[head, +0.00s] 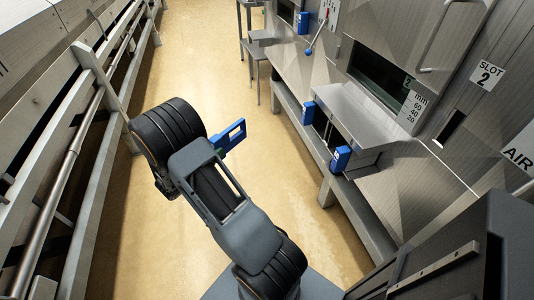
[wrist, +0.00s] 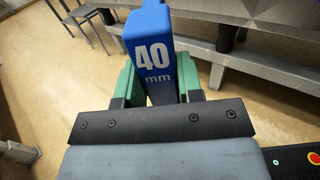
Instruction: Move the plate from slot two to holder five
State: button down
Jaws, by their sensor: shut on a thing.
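My gripper (head: 218,149) is raised over the floor aisle, left of the machine in the head view. Its green fingers (wrist: 188,75) are shut on a blue block marked "40 mm" (wrist: 152,52). In the head view the held blue block (head: 232,135) shows an open cut-out and points up and to the right. I cannot tell whether it is the plate itself or its handle. A "SLOT 2" sign (head: 487,73) is on the metal wall at the right, with a dark narrow opening (head: 451,128) below it. No holder marked five is readable.
The machine has a dark window (head: 381,75), a metal shelf (head: 345,110) and blue blocks (head: 308,113) (head: 341,158) by the shelf. A mm scale (head: 412,106) is beside the window. A metal rail (head: 62,180) lines the left.

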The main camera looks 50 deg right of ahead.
jog(key=s+d+m+g+y+b, duration=0.3)
jog(key=s+d+m+g+b, duration=0.2)
jog(key=s+d+g, duration=0.5)
jog(key=s+d+m, duration=0.2)
jog(key=s+d, duration=0.1)
jog(key=d, duration=0.1)
jog(key=shift+g, duration=0.3)
jog(key=shift+a+p, duration=0.15)
jog(key=shift+p, duration=0.2)
jog(key=shift+f+p+x, duration=0.1)
jog(key=shift+p+x, duration=0.1)
jog(key=shift+x, duration=1.25)
jog(key=shift+f+p+x, duration=0.15)
jog(key=shift+x, duration=1.25)
jog(key=shift+p, duration=0.6)
